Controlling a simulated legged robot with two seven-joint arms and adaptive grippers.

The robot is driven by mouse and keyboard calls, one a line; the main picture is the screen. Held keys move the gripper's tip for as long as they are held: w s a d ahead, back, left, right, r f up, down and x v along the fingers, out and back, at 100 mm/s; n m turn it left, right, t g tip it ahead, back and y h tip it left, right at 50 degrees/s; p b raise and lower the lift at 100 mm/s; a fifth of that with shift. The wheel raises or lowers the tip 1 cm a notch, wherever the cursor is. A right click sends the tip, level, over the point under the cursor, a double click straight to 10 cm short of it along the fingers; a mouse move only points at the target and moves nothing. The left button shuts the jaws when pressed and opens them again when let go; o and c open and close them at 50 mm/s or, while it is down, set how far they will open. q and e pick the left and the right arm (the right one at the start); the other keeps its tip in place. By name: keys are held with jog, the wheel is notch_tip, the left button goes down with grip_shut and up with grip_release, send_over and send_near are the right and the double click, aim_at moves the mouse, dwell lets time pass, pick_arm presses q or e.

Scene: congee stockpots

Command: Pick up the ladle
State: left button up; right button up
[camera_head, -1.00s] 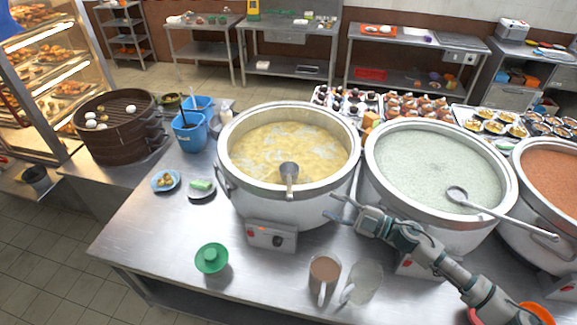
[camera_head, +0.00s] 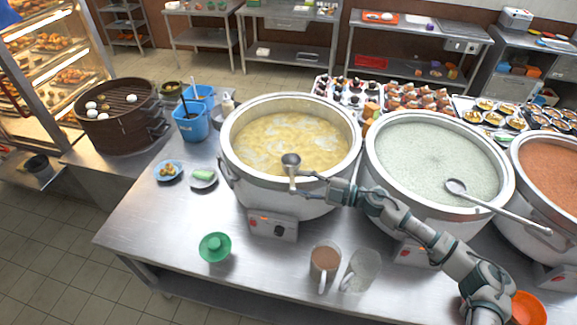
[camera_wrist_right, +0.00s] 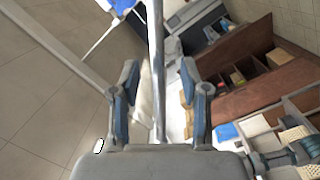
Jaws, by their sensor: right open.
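A metal ladle (camera_head: 291,161) is at the left stockpot (camera_head: 228,163) of yellow congee, its bowl end over the congee near the front rim. My right gripper (camera_head: 302,180) reaches in from the right over that rim, at the ladle's handle. In the right wrist view the gripper (camera_wrist_right: 160,85) is open, with a thin metal rod, apparently the ladle handle (camera_wrist_right: 156,50), running between its two fingers. I cannot tell whether either finger touches it. A second ladle (camera_head: 490,207) rests across the middle stockpot (camera_head: 375,175) of pale congee. My left gripper is not in view.
A third stockpot (camera_head: 520,190) stands at the right. A brown mug (camera_head: 324,264), a clear mug (camera_head: 360,272) and a green dish (camera_head: 214,247) sit at the front of the steel counter (camera_head: 160,235). Blue containers (camera_head: 190,125) and a steamer (camera_head: 120,125) are at the left.

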aim_at(293, 177)
jog(key=x, duration=0.1)
jog(key=p+x, duration=0.1)
jog(key=shift+a+r, duration=0.25)
jog(key=shift+a, duration=0.05)
jog(key=shift+w+a+f, duration=0.1)
jog(key=shift+w+a, duration=0.15)
jog(key=shift+w, duration=0.15)
jog(key=shift+d+f, duration=0.1)
jog(key=shift+d, duration=0.1)
jog(key=shift+c, duration=0.7)
jog(key=shift+a, duration=0.35)
grip_shut()
jog(key=shift+a, duration=0.25)
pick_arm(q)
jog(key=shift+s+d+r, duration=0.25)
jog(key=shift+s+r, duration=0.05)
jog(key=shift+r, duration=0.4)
pick_arm(e)
jog(key=shift+d, duration=0.1)
